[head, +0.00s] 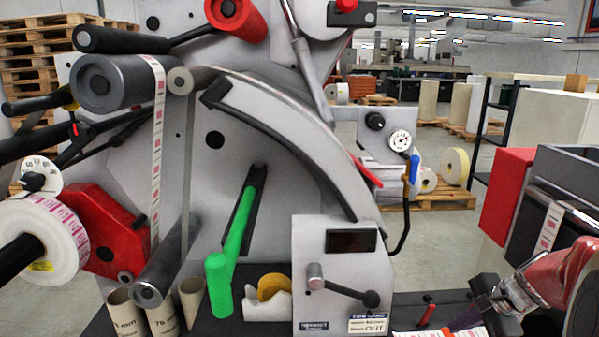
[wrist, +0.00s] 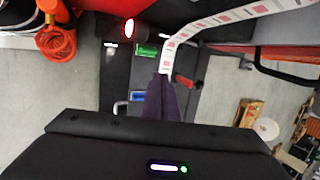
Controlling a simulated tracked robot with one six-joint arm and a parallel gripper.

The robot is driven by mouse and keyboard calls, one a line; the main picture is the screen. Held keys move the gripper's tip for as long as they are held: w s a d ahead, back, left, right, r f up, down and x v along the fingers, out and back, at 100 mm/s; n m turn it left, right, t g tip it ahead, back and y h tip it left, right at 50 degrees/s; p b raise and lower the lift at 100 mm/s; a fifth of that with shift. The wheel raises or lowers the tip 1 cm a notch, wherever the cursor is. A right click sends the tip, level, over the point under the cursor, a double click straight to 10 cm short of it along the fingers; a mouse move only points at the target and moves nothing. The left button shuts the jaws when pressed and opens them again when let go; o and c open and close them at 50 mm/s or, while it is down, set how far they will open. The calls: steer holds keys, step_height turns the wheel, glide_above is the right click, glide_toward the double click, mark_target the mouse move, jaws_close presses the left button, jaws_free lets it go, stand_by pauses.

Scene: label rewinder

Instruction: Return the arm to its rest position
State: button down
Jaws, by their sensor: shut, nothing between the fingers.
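My arm reaches in from the lower right of the head view, with a red link (head: 560,285) close to the camera.
The label rewinder (head: 300,150) fills the left and middle, with a green lever (head: 234,235), a label roll (head: 42,240) and a black-knobbed crank (head: 345,289). A red and grey unit (head: 507,205) stands at right. An orange coil (wrist: 56,42) shows in the wrist view.

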steer(key=s+a+r+n+h, duration=0.1)
steer(key=s+a+r+n, duration=0.4)
steer(key=s+a+n, duration=0.3)
steer(key=s+a+r+n+h, duration=0.1)
steer(key=s+a+r+n, duration=0.4)
steer(key=s+a+n, duration=0.4)
steer(key=s+a, duration=0.2)
steer(key=a, duration=0.5)
steer(key=shift+s+a+n, duration=0.15)
steer(key=shift+a+n, duration=0.15)
